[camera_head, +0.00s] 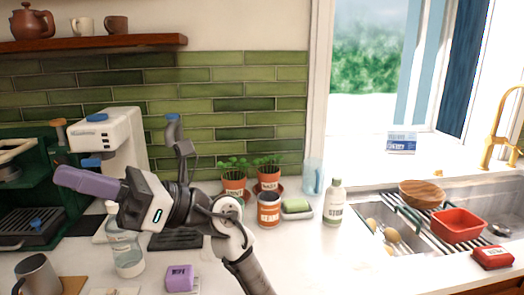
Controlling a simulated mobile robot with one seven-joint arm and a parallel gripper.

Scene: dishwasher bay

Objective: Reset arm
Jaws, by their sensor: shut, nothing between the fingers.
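My arm rises from the bottom middle of the view and bends left above the counter. My gripper (66,179) is at its far left end, a purple-grey piece pointing left in front of the coffee machine. It is shut and holds nothing. A dark bracket with a blue-grey tip stands up near the wrist. The arm covers part of the counter and of the things behind it.
Near the arm are a white coffee machine (112,140), a clear bottle (127,253), a purple box (180,278), a grey mug (38,275), an orange can (268,212) and potted plants (234,180). A white bottle (334,204) and sink with a red tub (458,227) are right.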

